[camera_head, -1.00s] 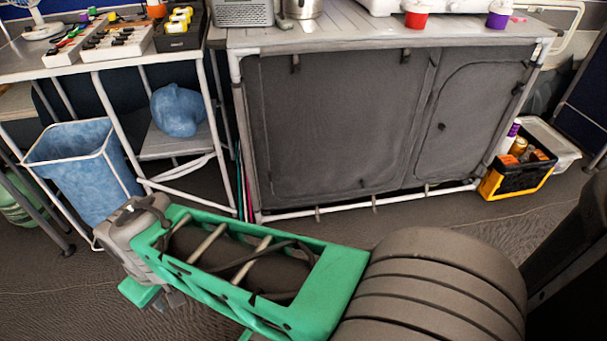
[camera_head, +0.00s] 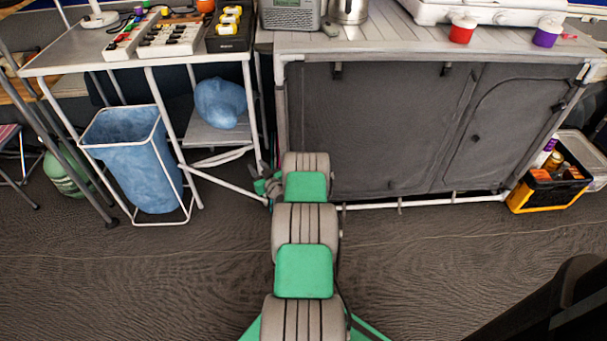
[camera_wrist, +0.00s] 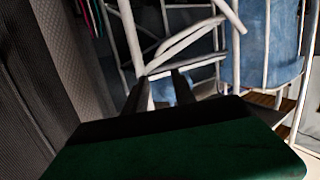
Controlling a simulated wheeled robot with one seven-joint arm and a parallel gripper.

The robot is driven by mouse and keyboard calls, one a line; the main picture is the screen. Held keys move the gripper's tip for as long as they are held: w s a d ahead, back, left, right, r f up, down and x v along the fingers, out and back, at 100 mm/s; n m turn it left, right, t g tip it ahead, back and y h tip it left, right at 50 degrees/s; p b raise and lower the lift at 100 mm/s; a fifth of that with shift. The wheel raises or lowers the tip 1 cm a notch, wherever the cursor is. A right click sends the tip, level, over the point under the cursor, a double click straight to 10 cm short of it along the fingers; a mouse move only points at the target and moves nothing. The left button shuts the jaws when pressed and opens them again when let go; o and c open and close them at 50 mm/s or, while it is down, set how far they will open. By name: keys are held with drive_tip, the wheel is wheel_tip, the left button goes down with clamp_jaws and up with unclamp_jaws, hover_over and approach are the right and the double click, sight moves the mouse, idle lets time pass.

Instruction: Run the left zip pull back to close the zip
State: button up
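The dark grey fabric cabinet (camera_head: 375,125) stands under the slatted worktop, with a larger left panel and a smaller right panel edged by curved seams. A small dark tab (camera_head: 476,138) shows on the right panel. I cannot make out the left zip pull for certain; my arm covers the cabinet's lower left corner. My gripper (camera_head: 266,187) is at that corner, low down and mostly hidden behind my arm in the head view. In the wrist view its two dark fingers (camera_wrist: 160,86) stand apart with nothing seen between them. Dark fabric (camera_wrist: 35,85) lies to their left.
White frame tubes (camera_wrist: 185,40) cross close beyond my fingers. A blue bag bin (camera_head: 135,155) and a side table (camera_head: 150,52) stand left of the cabinet. A yellow-black crate (camera_head: 545,190) stands at its right. The floor (camera_head: 440,260) in front is clear.

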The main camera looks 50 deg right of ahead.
drive_tip(key=s+d+f+m+g+h, duration=0.1)
drive_tip(key=s+d+f+m+h, duration=0.15)
drive_tip(key=s, duration=0.35)
drive_tip(key=s+d+f+m+g+h+p, duration=0.1)
drive_tip(key=s+d+f+h, duration=0.15)
drive_tip(key=s, duration=0.25)
drive_tip(key=s+d+f+m+g+h, duration=0.1)
drive_tip(key=s+d+f+m+h, duration=0.1)
drive_tip(key=s+f+h, duration=0.3)
drive_tip(key=w+d+r+y+b, duration=0.1)
drive_tip(key=w+d+y+b, duration=0.1)
drive_tip(key=w+d+b, duration=0.1)
drive_tip(key=d+b, duration=0.1)
drive_tip(key=d, duration=0.1)
drive_tip(key=shift+w+d, duration=0.4)
clamp_jaws()
